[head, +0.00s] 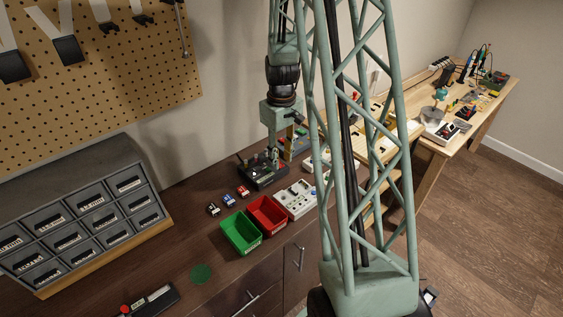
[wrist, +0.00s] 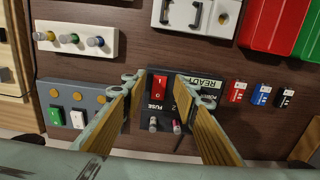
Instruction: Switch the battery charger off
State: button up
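A black unit with a red rocker switch (wrist: 159,86) and "READY" and "FUSE" lettering lies between my finger tips in the wrist view. No label here tells me surely that it is the battery charger (wrist: 165,108). In the head view a black device (head: 262,174) sits on the dark bench under my gripper (head: 279,150). In the wrist view my gripper (wrist: 160,82) is open, with its two wood-toned fingers apart and nothing between them but the unit below. I cannot tell whether the fingertips touch the unit.
A grey box (wrist: 72,97) with green and white switches stands left of the unit in the wrist view, near a white box with knobs (wrist: 76,39). Small red, blue and black items (wrist: 261,94) lie to the right. Red (head: 267,214) and green (head: 241,232) bins stand in front.

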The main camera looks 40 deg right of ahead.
jog(key=shift+f, duration=0.8)
jog(key=shift+c, duration=0.4)
